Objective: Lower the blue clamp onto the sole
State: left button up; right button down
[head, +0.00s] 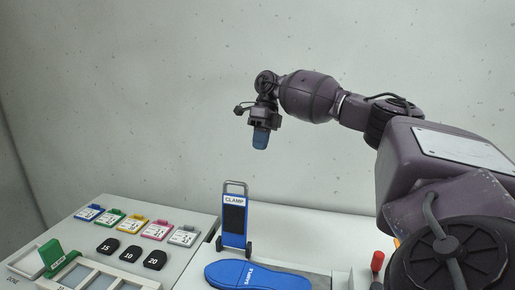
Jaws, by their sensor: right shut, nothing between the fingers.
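The blue clamp (234,225) stands upright on the table, with a grey handle loop on top and a white label reading CLAMP. The blue sole (258,274), marked SAMPLE, lies flat just in front of it. The clamp's lower end is beside the sole's back edge; I cannot tell whether they touch. My right gripper (260,140) points down, high above and to the right of the clamp's handle. It is shut and empty, its fingertips bluish. My left gripper is not in view.
Several coloured cards (131,222) lie in a row on the left table. Black blocks (131,253) marked 15, 10 and 20 lie before them. A red-topped knob (377,261) is right of the sole.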

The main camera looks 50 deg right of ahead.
jog(key=s+a+f+p, duration=0.1)
jog(key=s+a+f, duration=0.1)
jog(key=a+f, duration=0.4)
jog(key=shift+a+f+p, duration=0.4)
jog(key=shift+f, duration=0.2)
